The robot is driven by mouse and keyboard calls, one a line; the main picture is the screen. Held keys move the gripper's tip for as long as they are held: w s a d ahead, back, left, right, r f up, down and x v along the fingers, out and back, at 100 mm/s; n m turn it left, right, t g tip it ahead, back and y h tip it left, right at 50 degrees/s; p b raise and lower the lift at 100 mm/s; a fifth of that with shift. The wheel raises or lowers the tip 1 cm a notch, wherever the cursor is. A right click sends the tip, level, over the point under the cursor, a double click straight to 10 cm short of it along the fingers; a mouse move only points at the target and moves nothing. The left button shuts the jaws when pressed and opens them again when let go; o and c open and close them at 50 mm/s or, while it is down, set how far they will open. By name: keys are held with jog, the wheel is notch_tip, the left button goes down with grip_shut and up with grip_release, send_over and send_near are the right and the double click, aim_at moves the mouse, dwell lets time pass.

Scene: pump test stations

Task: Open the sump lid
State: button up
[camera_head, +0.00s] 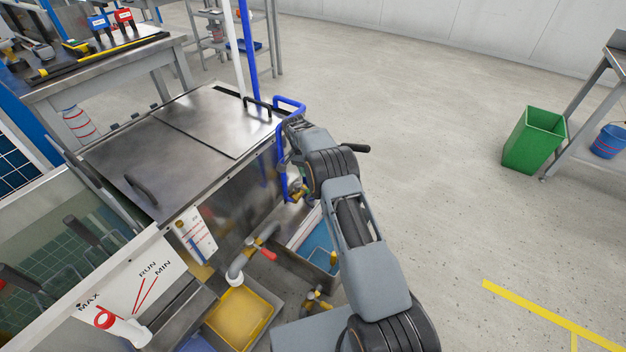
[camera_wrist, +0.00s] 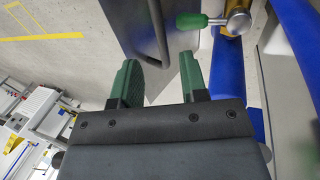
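The sump is a steel box with a flat metal lid panel (camera_head: 215,120) lying closed on its far part. A black bar handle (camera_head: 258,106) stands at that panel's right edge. My gripper is at the box's right side, close to this handle; its fingers are hidden by the arm in the head view. In the wrist view my gripper (camera_wrist: 160,62) is open, with two green fingertips apart. The dark handle (camera_wrist: 157,30) shows ahead of and between the fingertips; I cannot tell whether it touches them. Nothing is held.
A nearer steel panel with another black handle (camera_head: 140,190) adjoins the lid. A blue pipe (camera_wrist: 228,65) and a green-levered valve (camera_wrist: 192,21) are close to my right finger. A yellow tray (camera_head: 240,310) lies below. A green bin (camera_head: 535,140) stands right; the floor between is clear.

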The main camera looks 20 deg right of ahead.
jog(key=p+v, duration=0.3)
jog(key=v, duration=0.3)
jog(key=shift+r, duration=0.2)
jog(key=s+r+n+t+p, duration=0.15)
jog(key=s+r+p, duration=0.25)
jog(key=r, duration=0.7)
jog(key=s+a+r+n+t+y+p, duration=0.15)
jog(key=s+r+p, duration=0.3)
jog(key=r, duration=0.65)
jog(key=s+r+n+p, duration=0.25)
jog(key=r+p, duration=0.25)
jog(key=r, duration=0.5)
jog(key=s+r+n+t+p, duration=0.1)
jog(key=s+r+p, duration=0.5)
jog(key=s, duration=0.6)
jog(key=s+r+n+t+p, duration=0.2)
jog(key=s+r+p, duration=0.4)
jog(key=s, duration=0.6)
jog(key=shift+s+a+r+n+y, duration=0.2)
jog(key=shift+a+n+y, duration=0.3)
jog(key=shift+n, duration=0.35)
